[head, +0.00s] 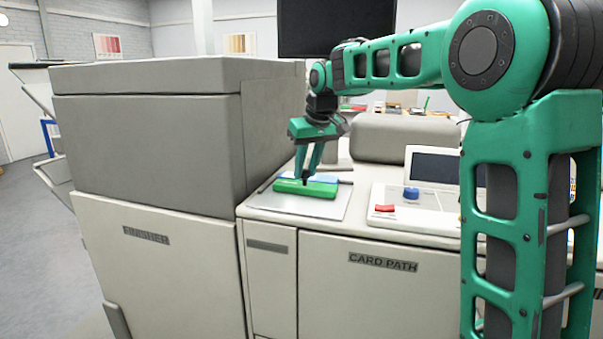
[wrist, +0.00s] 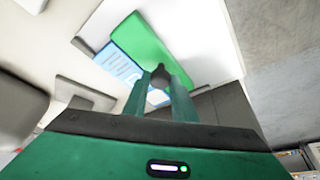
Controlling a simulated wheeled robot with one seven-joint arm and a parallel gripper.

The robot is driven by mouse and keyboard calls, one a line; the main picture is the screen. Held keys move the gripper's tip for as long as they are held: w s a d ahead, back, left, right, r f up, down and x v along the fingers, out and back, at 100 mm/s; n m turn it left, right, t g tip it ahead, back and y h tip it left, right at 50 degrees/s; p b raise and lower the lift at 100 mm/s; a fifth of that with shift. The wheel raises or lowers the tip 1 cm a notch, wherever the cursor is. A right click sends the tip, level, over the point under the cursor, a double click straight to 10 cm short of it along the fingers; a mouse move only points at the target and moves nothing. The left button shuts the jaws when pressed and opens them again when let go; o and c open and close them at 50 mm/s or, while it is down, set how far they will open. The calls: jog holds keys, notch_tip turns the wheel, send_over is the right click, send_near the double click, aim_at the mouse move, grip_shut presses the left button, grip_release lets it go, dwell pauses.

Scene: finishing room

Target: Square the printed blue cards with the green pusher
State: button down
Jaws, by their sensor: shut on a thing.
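The green pusher (head: 318,190) is a long bar on the light plate (head: 335,209) on top of the machine. The printed blue cards (head: 328,179) lie just behind it, mostly hidden in the head view. In the wrist view the cards (wrist: 122,66) show printed lines and lie along one long side of the pusher (wrist: 150,46). I cannot tell whether pusher and cards touch. My gripper (head: 305,179) points down and is shut on the pusher at a dark knob, which also shows between the fingertips (wrist: 160,78) in the wrist view.
The tall grey finisher housing (head: 150,130) stands close at the left of the plate. A rounded grey cover (head: 400,138) is behind at the right. A panel with a red button (head: 385,208), a blue knob (head: 411,193) and a dark screen (head: 436,168) is at the right.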

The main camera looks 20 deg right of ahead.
jog(key=c, duration=1.5)
grip_release()
jog(key=shift+d, duration=0.1)
jog(key=shift+o, duration=0.2)
jog(key=shift+r, duration=0.1)
jog(key=v, duration=1)
jog(key=shift+r, duration=0.2)
jog(key=shift+s, duration=0.1)
